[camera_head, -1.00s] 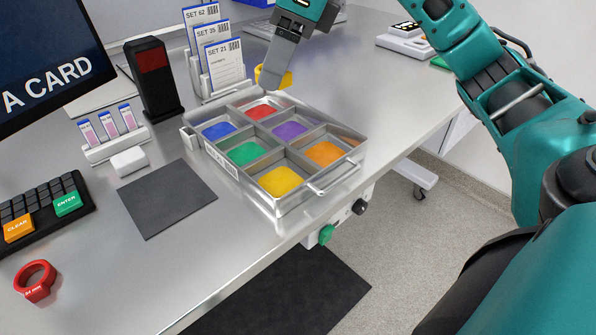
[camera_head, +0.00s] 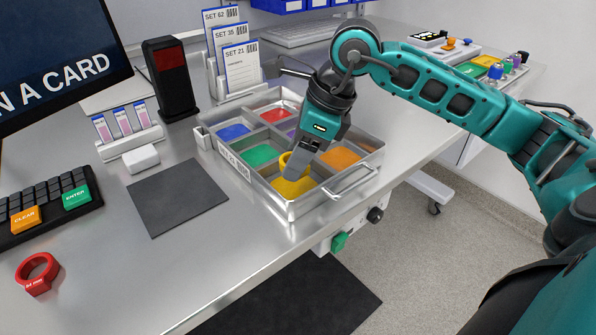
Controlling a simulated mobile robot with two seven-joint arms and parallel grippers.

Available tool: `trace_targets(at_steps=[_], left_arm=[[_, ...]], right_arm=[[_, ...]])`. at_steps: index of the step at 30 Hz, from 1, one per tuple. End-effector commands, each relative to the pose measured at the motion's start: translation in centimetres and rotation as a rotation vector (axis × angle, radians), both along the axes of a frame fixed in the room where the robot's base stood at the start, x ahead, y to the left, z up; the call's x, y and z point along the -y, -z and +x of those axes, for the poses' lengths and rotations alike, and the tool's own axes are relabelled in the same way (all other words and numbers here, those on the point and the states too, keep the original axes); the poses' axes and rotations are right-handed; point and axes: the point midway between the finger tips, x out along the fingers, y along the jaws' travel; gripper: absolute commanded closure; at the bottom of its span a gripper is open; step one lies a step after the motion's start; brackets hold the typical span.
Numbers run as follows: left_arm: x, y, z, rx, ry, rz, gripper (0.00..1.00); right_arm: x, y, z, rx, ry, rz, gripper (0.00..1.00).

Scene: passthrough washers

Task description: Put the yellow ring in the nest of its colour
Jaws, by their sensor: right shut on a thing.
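The metal tray (camera_head: 326,206) has six compartments with coloured floors. The yellow nest (camera_head: 294,188) is the compartment at the tray's near corner. My right gripper (camera_head: 290,171) points down over it, shut on the yellow ring (camera_head: 284,160). The ring shows only in part behind the fingers, at or just above the yellow compartment. I cannot tell whether it touches the floor. My left gripper is not in view.
The blue (camera_head: 233,132), green (camera_head: 259,155), red (camera_head: 276,115) and orange (camera_head: 340,158) nests look empty; the purple one is mostly hidden by my gripper. A red ring (camera_head: 38,274) lies at the front left. A dark mat (camera_head: 177,197) lies left of the tray.

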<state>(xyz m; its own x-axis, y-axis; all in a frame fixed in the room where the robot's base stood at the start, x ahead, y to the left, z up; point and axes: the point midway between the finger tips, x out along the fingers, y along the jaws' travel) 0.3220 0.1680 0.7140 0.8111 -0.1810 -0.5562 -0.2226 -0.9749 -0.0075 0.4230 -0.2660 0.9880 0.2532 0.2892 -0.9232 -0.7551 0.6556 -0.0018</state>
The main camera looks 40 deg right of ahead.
Motion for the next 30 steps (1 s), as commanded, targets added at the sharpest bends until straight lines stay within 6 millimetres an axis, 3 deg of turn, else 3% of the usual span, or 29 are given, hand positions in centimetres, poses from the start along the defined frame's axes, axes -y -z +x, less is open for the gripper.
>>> trace_targets(at_steps=[6,18,19,27,30], left_arm=[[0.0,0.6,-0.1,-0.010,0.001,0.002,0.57],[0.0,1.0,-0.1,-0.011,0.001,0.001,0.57],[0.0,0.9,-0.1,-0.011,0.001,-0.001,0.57],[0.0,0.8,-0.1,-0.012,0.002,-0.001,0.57],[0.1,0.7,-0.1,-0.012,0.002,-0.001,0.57]], right_arm=[[0.0,3.4,-0.1,-0.006,0.000,0.000,0.74],[0.0,4.1,0.0,-0.002,0.000,-0.001,0.74],[0.0,4.1,0.0,-0.002,0.000,-0.001,0.44],[0.0,4.0,-0.1,-0.002,0.000,-0.001,0.19],[0.0,4.0,-0.1,-0.002,0.000,-0.001,0.19]])
